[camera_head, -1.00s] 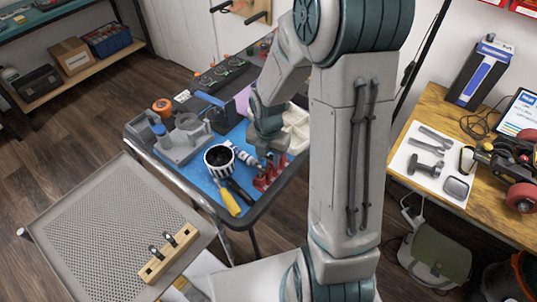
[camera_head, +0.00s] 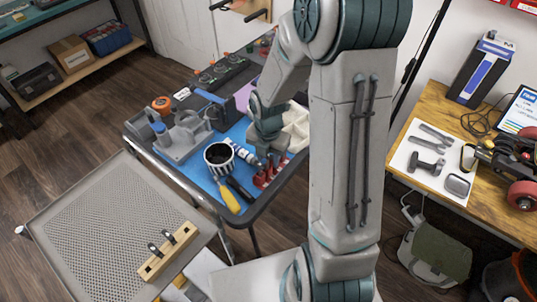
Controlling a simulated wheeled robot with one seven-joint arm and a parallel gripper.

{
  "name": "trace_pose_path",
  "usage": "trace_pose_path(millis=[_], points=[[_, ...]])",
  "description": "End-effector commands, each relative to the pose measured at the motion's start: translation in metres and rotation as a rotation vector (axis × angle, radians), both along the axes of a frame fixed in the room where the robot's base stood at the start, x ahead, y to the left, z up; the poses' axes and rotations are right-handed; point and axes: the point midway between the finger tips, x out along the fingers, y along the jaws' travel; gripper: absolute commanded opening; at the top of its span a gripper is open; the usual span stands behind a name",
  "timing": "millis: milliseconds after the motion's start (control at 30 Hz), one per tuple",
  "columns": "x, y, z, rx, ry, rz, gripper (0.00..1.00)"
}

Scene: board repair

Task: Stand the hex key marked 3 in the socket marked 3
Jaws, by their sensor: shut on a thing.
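A pale wooden block (camera_head: 168,251) lies on the perforated grey tray at the lower left. Two dark, upright pieces stand in it; they may be hex keys, but no number is legible. My gripper (camera_head: 268,146) is over the blue mat on the far table, to the right of the striped cup. Its fingertips are partly hidden among the tools there. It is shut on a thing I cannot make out. I cannot pick out the hex key marked 3 or the socket marked 3.
The striped cup (camera_head: 219,161), a yellow-handled tool (camera_head: 230,198) and red-handled tools (camera_head: 263,181) crowd the blue mat (camera_head: 203,177). A grey fixture (camera_head: 180,143) stands at its left. The perforated tray (camera_head: 95,225) is largely bare. A wooden bench (camera_head: 418,108) is at the right.

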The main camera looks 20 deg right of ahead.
Motion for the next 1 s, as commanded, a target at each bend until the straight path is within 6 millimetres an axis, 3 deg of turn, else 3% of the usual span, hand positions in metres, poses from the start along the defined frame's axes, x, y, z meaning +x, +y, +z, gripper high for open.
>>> trace_pose_path(millis=[267,300,367,567,600,1000], points=[[0.0001,0.0000,0.0002,0.000,-0.001,0.000,0.13],[0.0002,0.0001,0.0002,0.000,-0.001,0.000,0.47],[0.0002,0.0001,0.0002,0.000,-0.001,0.000,0.61],[0.0002,0.0001,0.0003,0.000,-0.001,0.001,0.61],[0.0002,0.0001,0.0002,0.000,-0.001,0.001,0.68],[0.0002,0.0001,0.0047,0.000,-0.001,0.000,0.68]])
